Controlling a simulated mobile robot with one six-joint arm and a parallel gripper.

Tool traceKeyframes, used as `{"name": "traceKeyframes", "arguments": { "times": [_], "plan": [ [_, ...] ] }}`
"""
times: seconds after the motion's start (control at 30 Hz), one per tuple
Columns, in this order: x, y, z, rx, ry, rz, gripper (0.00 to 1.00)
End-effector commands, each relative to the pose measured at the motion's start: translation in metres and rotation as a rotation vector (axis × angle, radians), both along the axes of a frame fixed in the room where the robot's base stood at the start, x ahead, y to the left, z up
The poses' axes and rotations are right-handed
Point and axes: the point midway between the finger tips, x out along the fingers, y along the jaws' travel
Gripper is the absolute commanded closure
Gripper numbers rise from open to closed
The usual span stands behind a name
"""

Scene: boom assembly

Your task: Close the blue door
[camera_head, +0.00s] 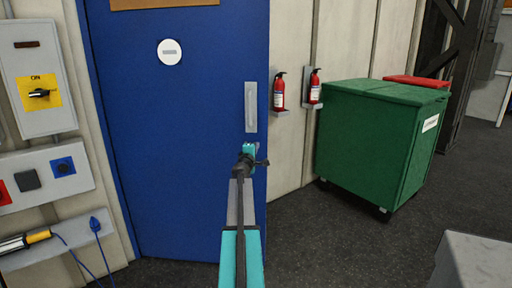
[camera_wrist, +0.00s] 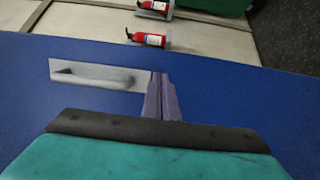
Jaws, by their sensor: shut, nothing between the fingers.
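The blue door (camera_head: 180,130) fills the left middle of the head view, with a round white sign and a grey handle plate (camera_head: 250,107) near its right edge. Its bottom edge seems to stand out from the wall line, so it looks partly open; its right frame is hidden. My gripper (camera_head: 262,163) is in front of the door, just below the handle plate. In the wrist view, my gripper's fingers (camera_wrist: 157,76) are together and empty, beside the right end of the handle plate (camera_wrist: 98,75) over the door face (camera_wrist: 240,100). I cannot tell whether they touch it.
Two fire extinguishers (camera_head: 279,91) (camera_head: 315,86) hang on the wall right of the door. A green wheeled bin (camera_head: 365,140) stands further right. Switch boxes (camera_head: 45,110) and a cable (camera_head: 85,255) are at the left. A grey block (camera_head: 475,262) is at lower right; dark floor between is clear.

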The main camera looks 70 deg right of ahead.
Motion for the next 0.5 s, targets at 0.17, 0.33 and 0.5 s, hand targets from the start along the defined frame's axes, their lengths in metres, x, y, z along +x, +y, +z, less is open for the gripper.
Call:
{"name": "traceKeyframes", "arguments": {
  "times": [0.17,0.33,0.5],
  "plan": [
    [-0.006,0.018,-0.001,0.000,0.000,0.001,1.00],
    [-0.011,0.032,-0.001,0.000,0.001,0.001,1.00],
    [-0.014,0.041,-0.001,0.000,0.000,0.001,1.00]
  ]
}}
